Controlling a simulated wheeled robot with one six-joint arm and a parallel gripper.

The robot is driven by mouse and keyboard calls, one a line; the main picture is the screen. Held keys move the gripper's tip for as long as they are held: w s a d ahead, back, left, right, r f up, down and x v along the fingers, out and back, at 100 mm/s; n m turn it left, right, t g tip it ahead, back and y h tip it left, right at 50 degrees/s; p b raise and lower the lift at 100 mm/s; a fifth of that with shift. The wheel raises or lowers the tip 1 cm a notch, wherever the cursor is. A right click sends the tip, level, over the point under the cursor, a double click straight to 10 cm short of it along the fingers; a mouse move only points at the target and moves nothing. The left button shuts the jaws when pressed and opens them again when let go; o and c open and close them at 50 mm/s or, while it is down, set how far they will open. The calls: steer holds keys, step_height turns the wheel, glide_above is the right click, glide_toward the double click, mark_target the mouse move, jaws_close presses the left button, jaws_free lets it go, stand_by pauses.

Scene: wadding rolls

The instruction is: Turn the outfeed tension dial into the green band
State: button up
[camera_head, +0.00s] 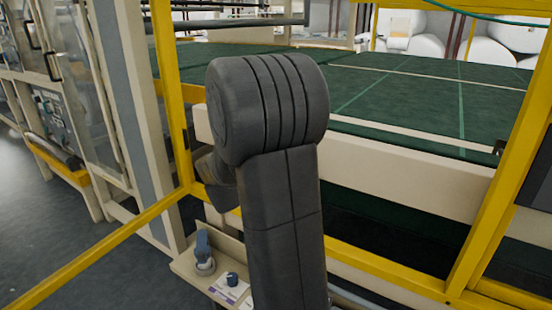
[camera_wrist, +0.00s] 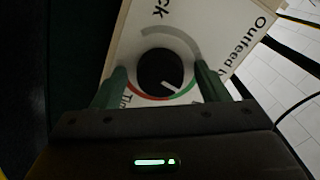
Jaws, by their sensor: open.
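The outfeed tension dial (camera_wrist: 157,65) is a round black knob in the wrist view, on a white label plate partly lettered "Outfeed t". Its pale pointer mark slants to the lower right. A coloured arc rings it: grey above, red at the lower left and bottom, green at the lower right (camera_wrist: 188,87). The pointer lies near the red-green side; exactly where it falls is hard to tell. My gripper (camera_wrist: 160,71) is open, its dark green fingers on either side of the dial; contact cannot be told. My arm hides the gripper in the head view.
A small control box (camera_head: 185,268) with a blue knob (camera_head: 232,279) and a grey-blue control (camera_head: 204,252) sits low beside my arm. Yellow guard rails (camera_head: 95,248) and a cream beam (camera_head: 400,188) border the green conveyor bed (camera_head: 400,95).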

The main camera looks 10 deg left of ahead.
steer(key=p+v, duration=0.2)
steer(key=v, duration=1.1)
steer(key=shift+s, duration=0.4)
steer(key=shift+w, duration=0.15)
steer(key=b+x, duration=0.2)
steer(key=x, duration=1.1)
steer(key=shift+w, duration=0.25)
